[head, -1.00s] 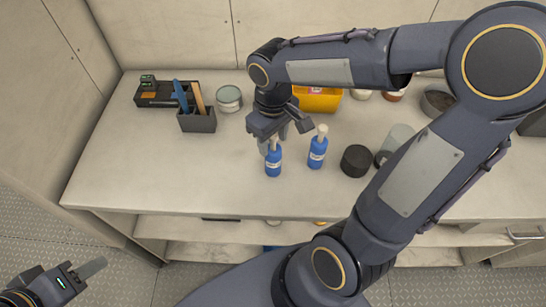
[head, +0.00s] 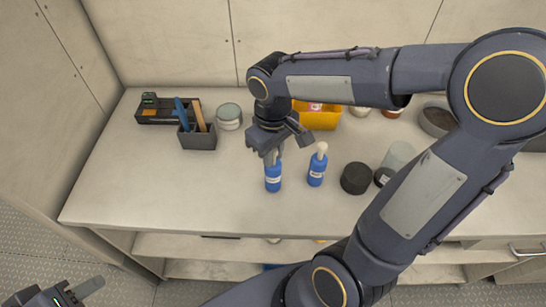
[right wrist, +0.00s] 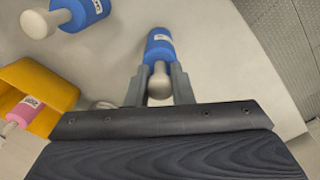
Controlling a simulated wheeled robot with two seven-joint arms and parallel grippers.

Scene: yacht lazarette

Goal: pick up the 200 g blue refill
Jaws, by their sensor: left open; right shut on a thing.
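Two blue refill bottles with pale tops stand on the bench. The left blue refill (head: 273,179) is under my right gripper (head: 270,155). In the right wrist view this blue refill (right wrist: 159,46) has its pale neck between the fingers of my right gripper (right wrist: 158,85), which is shut on it. The other blue refill (head: 317,171) stands upright just to the right, apart from the gripper; it also shows in the right wrist view (right wrist: 85,10). I cannot read the weights on the labels. My left gripper (head: 80,292) is open and empty at the lower left, off the bench.
A yellow bin (head: 320,118) holding a pink-labelled item (right wrist: 20,113) stands behind. A dark caddy (head: 198,138), a tin (head: 229,116) and a black tray (head: 160,112) are at back left. A black round container (head: 355,178) is at right. The bench's front left (head: 140,195) is clear.

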